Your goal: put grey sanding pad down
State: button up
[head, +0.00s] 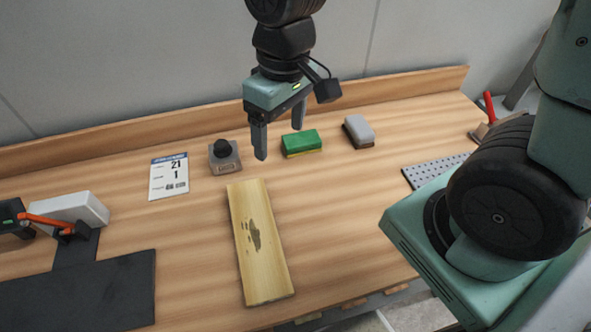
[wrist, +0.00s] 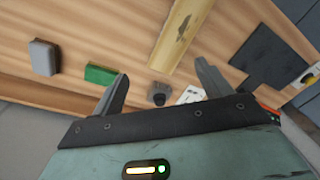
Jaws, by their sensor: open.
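The grey sanding pad (head: 358,131) lies on the workbench at the back, right of the green sponge block. In the wrist view the pad (wrist: 44,58) is at the left, well outside my fingers. My gripper (head: 279,143) is open and empty, raised above the bench, left of the pad. Its two fingers (wrist: 165,92) are spread wide in the wrist view with nothing between them touching.
A green-and-yellow sponge (head: 301,142), a black-knobbed block (head: 224,157), a card reading 21 and 1 (head: 169,176) and a wooden board (head: 259,240) lie on the bench (head: 350,210). A perforated plate (head: 433,169) is at right. A dark mat (head: 80,290) is at left.

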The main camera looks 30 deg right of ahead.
jog(key=s+a+r+n, duration=0.2)
jog(key=s+a+n, duration=0.1)
jog(key=s, duration=0.8)
jog(key=shift+a, duration=0.5)
jog(key=shift+s, duration=0.1)
notch_tip(320, 180, down, 6)
jog(key=b, duration=0.6)
